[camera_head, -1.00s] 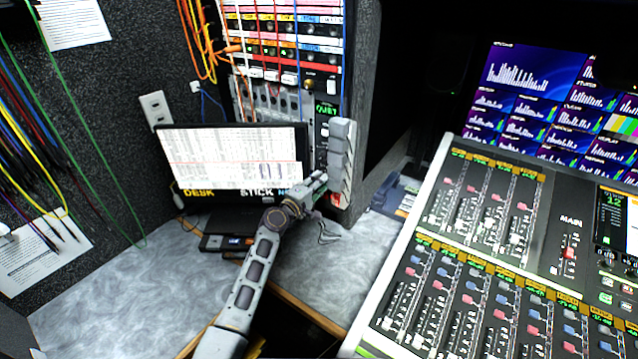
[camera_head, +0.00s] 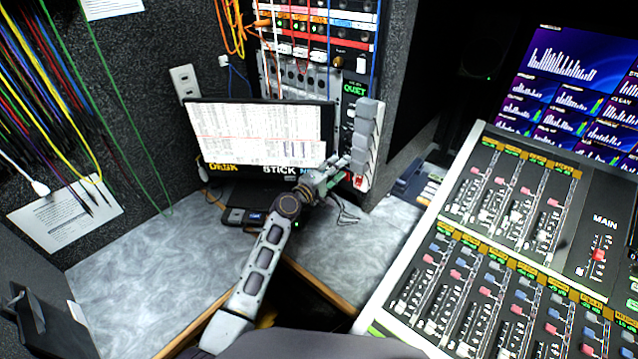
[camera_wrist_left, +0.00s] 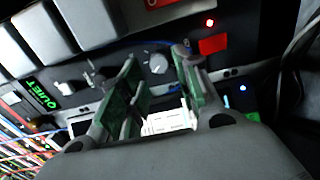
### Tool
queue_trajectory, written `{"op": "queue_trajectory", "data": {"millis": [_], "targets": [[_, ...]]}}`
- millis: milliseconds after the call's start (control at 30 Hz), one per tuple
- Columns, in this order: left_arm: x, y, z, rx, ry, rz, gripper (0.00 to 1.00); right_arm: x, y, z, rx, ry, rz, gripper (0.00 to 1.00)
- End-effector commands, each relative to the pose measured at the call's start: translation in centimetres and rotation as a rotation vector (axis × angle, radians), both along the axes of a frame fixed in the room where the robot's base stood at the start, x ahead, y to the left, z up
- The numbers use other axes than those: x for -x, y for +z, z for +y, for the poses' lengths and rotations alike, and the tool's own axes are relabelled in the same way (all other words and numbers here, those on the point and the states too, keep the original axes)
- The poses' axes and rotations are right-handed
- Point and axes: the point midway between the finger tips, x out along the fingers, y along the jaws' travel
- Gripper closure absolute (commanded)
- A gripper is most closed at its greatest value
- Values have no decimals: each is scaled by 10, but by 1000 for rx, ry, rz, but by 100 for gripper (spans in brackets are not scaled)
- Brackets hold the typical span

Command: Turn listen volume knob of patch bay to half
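The patch bay panel (camera_head: 352,108) with a green QUIET sign stands right of the monitor; its lower part is mostly hidden behind my left gripper and a column of grey blocks. In the left wrist view, a round silver knob (camera_wrist_left: 158,62) sits on the dark panel just beyond and between my left fingertips, with white marks around it. Its label is not readable. My left gripper (camera_head: 342,172) is open around the line to the silver knob; the fingers (camera_wrist_left: 158,70) show no clear contact. My right gripper is out of view.
A monitor (camera_head: 262,135) stands left of my left gripper. Grey blocks (camera_head: 365,145) stick out beside it. A mixing console (camera_head: 500,230) fills the right. Cables hang at the left and over the rack. The grey desk (camera_head: 140,270) is largely clear.

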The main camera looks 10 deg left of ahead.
Motion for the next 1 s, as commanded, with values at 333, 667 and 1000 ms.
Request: {"op": "queue_trajectory", "data": {"millis": [333, 667, 1000], "targets": [[30, -1, 20, -2, 1, 1, 67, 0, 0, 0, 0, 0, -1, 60], [57, -2, 38, -3, -1, 3, 67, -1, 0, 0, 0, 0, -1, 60], [70, -1, 45, -1, -2, 2, 67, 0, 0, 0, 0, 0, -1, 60]]}}
